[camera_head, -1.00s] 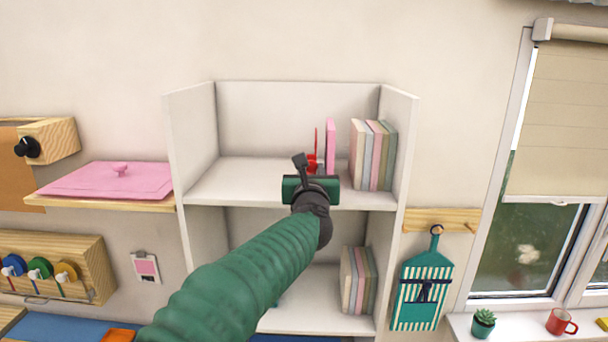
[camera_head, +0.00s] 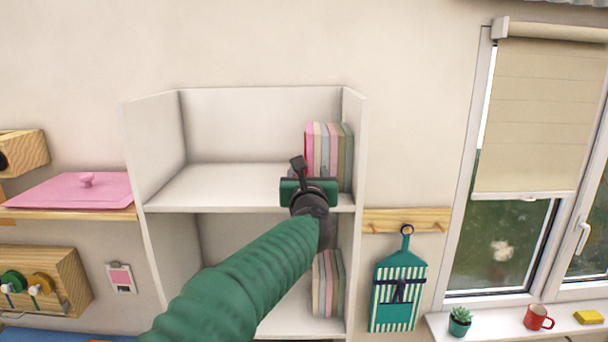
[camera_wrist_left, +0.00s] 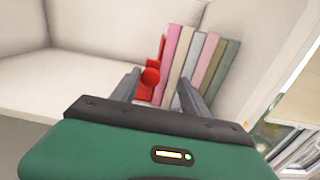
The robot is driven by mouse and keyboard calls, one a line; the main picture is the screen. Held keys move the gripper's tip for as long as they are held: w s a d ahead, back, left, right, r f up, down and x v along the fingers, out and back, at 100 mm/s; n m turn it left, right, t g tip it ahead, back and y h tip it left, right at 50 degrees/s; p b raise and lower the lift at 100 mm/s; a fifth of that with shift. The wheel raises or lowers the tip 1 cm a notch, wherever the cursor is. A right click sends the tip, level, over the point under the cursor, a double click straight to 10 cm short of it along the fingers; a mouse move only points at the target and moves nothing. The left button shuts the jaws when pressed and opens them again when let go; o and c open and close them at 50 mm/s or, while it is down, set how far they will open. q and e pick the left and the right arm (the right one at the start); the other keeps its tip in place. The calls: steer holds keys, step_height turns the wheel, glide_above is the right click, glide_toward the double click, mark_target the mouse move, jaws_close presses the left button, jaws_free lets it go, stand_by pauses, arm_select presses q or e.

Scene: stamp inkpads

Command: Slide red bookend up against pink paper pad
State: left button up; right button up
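The red bookend (camera_wrist_left: 152,78) stands on the upper shelf, with a round red knob at its front, in the left wrist view. Its upright appears against the left face of the pink paper pad (camera_wrist_left: 175,48), the leftmost of a row of pads. In the head view the pink paper pad (camera_head: 309,146) shows at the row's left end; the bookend is mostly hidden there. My left gripper (camera_head: 298,166) is at the shelf front. In the left wrist view its fingers (camera_wrist_left: 157,88) are apart, with the knob between them; contact cannot be told. My right gripper is not in view.
Several pads (camera_head: 334,150) fill the shelf's right end, by the right side wall (camera_head: 354,140). The upper shelf (camera_head: 215,185) is clear to the left. More pads (camera_head: 328,282) stand on the lower shelf.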

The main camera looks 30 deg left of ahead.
arm_select(q)
steer(key=shift+d, duration=0.15)
steer(key=shift+s+a, duration=0.25)
steer(key=shift+a, duration=0.2)
steer(key=shift+s+a+f, duration=0.15)
steer(key=shift+s+a, duration=0.05)
steer(key=shift+a, duration=0.4)
steer(key=shift+s+f, duration=0.1)
steer(key=shift+s, duration=0.1)
steer(key=b+v, duration=0.6)
steer(key=v, duration=1)
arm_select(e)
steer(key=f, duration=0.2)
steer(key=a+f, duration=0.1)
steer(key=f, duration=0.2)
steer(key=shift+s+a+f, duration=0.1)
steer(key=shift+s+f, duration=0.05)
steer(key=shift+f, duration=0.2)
